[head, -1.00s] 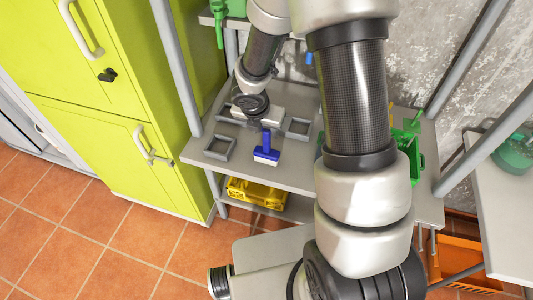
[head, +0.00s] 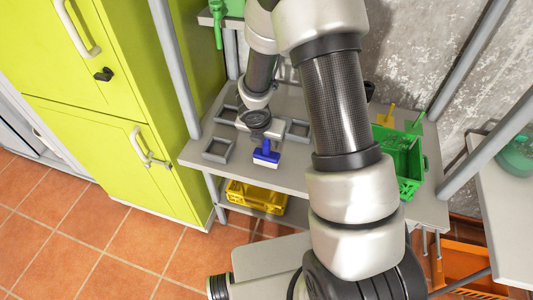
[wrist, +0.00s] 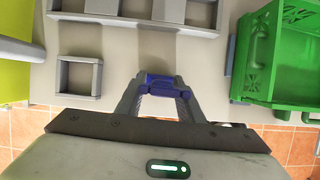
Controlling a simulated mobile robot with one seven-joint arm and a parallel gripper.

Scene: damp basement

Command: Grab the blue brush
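The blue brush (head: 266,154) with a pale bristle edge sits on the grey shelf (head: 225,163) near its front edge. In the head view my gripper's wrist end (head: 257,122) is just above and behind it, and my fingers are hidden there. In the wrist view my gripper (wrist: 162,82) has its two fingers spread apart, with the blue brush (wrist: 160,80) showing between the fingertips. Firm contact on both sides does not show.
Grey square frames (head: 217,149) lie left of the brush. A green crate (head: 402,165) stands to the right, and a yellow crate (head: 256,198) is on the level below. A shelf post (head: 176,70) and a lime cabinet (head: 95,130) bound the left side.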

